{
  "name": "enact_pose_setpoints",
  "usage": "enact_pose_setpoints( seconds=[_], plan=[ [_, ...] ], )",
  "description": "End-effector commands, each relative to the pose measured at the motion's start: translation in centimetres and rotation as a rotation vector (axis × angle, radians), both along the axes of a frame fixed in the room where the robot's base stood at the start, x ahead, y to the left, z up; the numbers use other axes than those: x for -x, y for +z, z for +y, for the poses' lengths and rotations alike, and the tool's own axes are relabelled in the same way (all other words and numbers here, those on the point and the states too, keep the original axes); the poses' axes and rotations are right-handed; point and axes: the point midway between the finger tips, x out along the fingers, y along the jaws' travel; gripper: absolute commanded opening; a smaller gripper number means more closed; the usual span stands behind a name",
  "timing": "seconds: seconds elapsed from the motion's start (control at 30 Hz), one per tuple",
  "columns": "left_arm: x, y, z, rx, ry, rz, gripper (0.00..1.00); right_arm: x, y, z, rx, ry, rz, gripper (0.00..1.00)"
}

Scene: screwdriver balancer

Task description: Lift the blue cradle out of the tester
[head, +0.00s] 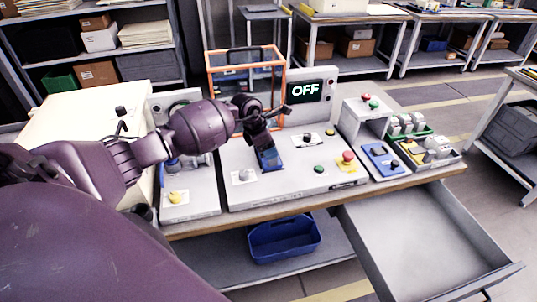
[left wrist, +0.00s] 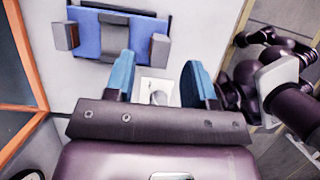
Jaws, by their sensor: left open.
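The blue cradle (left wrist: 88,40) lies on the pale tester panel at the top of the left wrist view, with grey blocks at its sides and middle and a dark bar along its far edge. My left gripper (left wrist: 158,72) is open, its two blue fingers apart and empty, pointing toward the cradle. A small knob on a white plate (left wrist: 145,87) shows between the fingers, below them. In the head view, my left gripper (head: 264,146) hangs over the middle of the tester (head: 215,190). The blue patch under it cannot be cleanly split into fingers and cradle. My right gripper cannot be made out.
An orange frame (head: 210,75) and a display reading OFF (head: 306,89) stand behind. Red (head: 348,156), green and yellow buttons dot the panel. A blue plate with knobs (head: 376,150) lies to the right. An open drawer (head: 420,235) juts out below, near a blue bin (head: 285,245).

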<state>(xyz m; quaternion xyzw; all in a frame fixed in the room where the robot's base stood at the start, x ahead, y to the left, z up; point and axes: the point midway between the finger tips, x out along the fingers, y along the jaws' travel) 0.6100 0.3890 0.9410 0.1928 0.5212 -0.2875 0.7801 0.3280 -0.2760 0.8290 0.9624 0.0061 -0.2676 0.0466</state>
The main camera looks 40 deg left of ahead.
Motion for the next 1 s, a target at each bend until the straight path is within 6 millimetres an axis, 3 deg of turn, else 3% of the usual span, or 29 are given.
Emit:
enact_pose_setpoints(
  seconds=[0.23,0.57,0.9,1.0],
  plan=[
    [-0.9,-2.7,-0.8,0.002,0.001,0.000,0.50,0.6,-0.2,-0.1,0.002,-0.003,0.015,0.22],
    [-1.1,-3.2,-0.9,0.001,0.000,-0.001,0.50,0.3,-0.2,-0.1,0.001,-0.002,0.011,0.22],
    [-1.0,-3.2,-0.9,0.001,0.000,-0.001,0.00,-0.4,0.4,0.0,0.001,0.002,-0.007,0.22],
    [-1.0,-3.2,-0.9,0.000,0.000,0.000,0.00,-0.4,0.5,0.1,0.000,0.002,-0.009,0.22]
  ],
)
